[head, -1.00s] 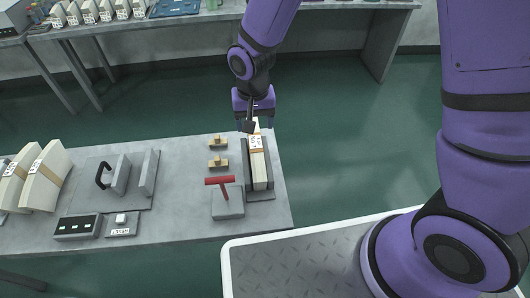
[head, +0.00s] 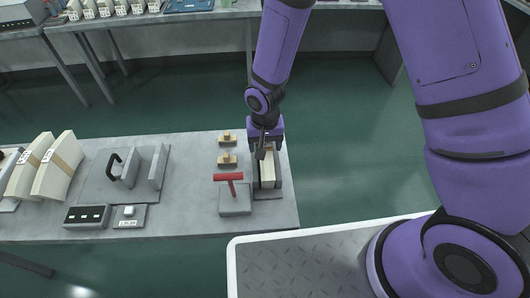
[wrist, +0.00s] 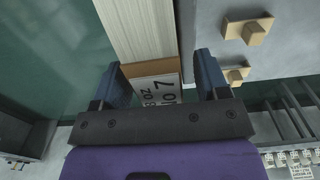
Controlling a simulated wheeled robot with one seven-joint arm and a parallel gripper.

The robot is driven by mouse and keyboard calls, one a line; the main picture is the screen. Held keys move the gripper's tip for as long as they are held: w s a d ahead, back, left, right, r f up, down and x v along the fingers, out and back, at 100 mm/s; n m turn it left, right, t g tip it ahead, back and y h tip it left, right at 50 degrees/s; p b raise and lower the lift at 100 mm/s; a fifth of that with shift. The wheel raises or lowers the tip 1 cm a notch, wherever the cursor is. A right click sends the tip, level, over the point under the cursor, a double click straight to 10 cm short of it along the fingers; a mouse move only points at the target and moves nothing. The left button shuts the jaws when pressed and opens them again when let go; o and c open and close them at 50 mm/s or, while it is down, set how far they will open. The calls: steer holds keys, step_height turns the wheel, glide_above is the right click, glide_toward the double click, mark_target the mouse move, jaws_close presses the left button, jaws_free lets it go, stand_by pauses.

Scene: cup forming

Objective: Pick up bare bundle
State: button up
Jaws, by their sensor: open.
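A pale, narrow bundle (head: 267,174) lies lengthwise in a grey holder (head: 278,184) with upright side walls, at the right end of the table. My gripper (head: 267,146) is open over the bundle's far end and hides that part in the head view. In the wrist view the bundle (wrist: 143,30) runs between the two blue fingers of my gripper (wrist: 160,68), with a brown band and a white printed label near the fingers. Space shows beside the bundle, so the jaws are not closed on it. Finger depth beside it is hard to tell.
A red-handled tool on a grey block (head: 234,197) stands just left of the holder. Two small wooden pieces (head: 227,138) lie behind it. Fan-shaped banded stacks (head: 58,166) and a black-handled fixture (head: 130,170) are further left. Green floor is free right of the table.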

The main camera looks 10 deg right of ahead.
steer(key=shift+f, duration=0.35)
jaws_close()
steer(key=shift+r, duration=0.1)
